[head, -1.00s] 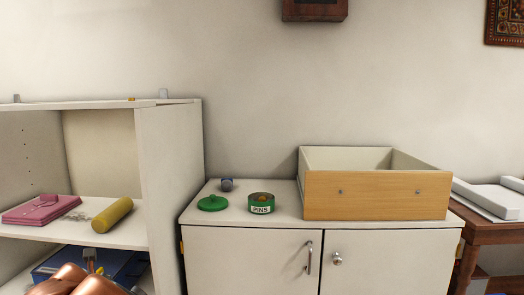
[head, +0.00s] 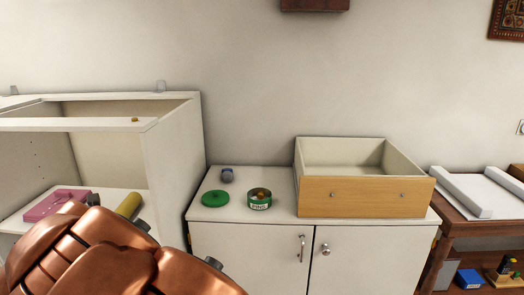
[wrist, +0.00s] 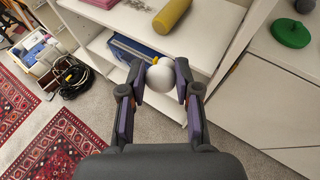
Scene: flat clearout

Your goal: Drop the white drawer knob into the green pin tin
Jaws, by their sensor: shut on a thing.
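My gripper (wrist: 160,78) is shut on the white drawer knob (wrist: 159,77), a round white ball with a small yellow part on top, in the wrist view. It holds the knob in the air in front of the shelf unit. In the head view my copper arm fills the lower left, and the knob does not show there. The green pin tin (head: 258,200), labelled PINS, stands open on the cabinet top, to the right of my arm. Its green lid (head: 215,198) lies to its left. The lid also shows in the wrist view (wrist: 291,32).
A small grey-blue object (head: 227,175) stands behind the lid. A wooden-fronted drawer box (head: 364,197) sits right of the tin on the white cabinet (head: 250,228). The shelf unit (head: 170,150) rises at left, holding a pink folder (head: 50,205) and a yellow roll (head: 128,204).

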